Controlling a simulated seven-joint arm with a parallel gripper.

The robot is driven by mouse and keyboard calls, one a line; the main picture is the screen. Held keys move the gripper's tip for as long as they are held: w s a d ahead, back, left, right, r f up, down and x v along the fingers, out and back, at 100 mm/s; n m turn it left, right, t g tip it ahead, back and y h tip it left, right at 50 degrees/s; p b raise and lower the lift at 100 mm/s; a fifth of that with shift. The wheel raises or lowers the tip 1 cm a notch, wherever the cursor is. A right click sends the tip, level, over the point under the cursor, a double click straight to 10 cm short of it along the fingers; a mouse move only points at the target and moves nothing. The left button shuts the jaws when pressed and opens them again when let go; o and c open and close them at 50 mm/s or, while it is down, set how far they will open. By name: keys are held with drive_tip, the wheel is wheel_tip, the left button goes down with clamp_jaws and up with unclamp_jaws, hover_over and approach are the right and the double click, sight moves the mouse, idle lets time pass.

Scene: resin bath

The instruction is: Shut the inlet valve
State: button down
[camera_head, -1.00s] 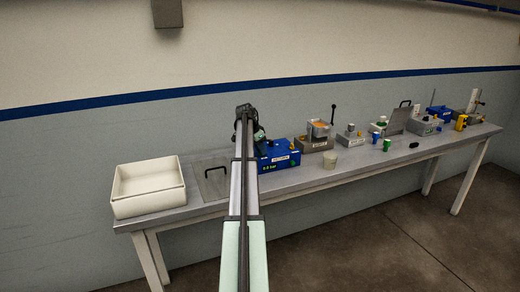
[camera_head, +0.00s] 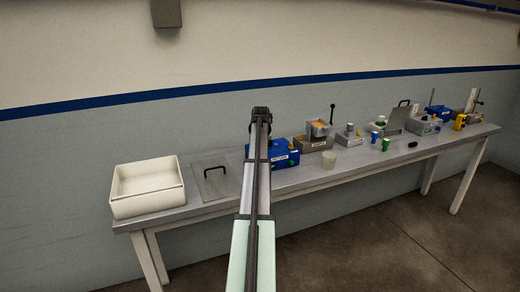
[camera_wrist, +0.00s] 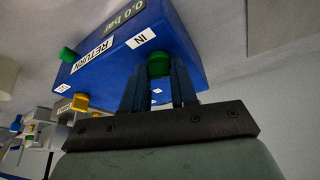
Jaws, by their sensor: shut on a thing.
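A blue box (camera_head: 284,153) stands on the bench, partly hidden behind my arm in the head view. In the wrist view the blue box (camera_wrist: 185,45) fills the upper middle, with labels IN and RETURN and a display that reads 0.0 bar. The inlet valve, a green knob (camera_wrist: 159,64) by the IN label, sits between the fingers of my gripper (camera_wrist: 160,78), which is shut on it. A second green knob (camera_wrist: 68,55) is by the RETURN label, apart from the gripper. My fingers are hidden in the head view.
Grey units and small colored parts fill the bench farther right.

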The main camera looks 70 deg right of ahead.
drive_tip(key=shift+s+d+n+t+y, duration=0.1)
drive_tip(key=shift+n+t+y, duration=0.2)
drive_tip(key=shift+n, duration=0.8)
drive_tip(key=shift+d+n+t+y, duration=0.1)
drive_tip(key=shift+n+t, duration=0.3)
drive_tip(key=shift+n, duration=0.7)
drive_tip(key=c, duration=0.9)
unclamp_jaws()
drive_tip(key=shift+a, duration=0.1)
drive_tip(key=v, duration=1.4)
drive_tip(key=shift+f, duration=0.1)
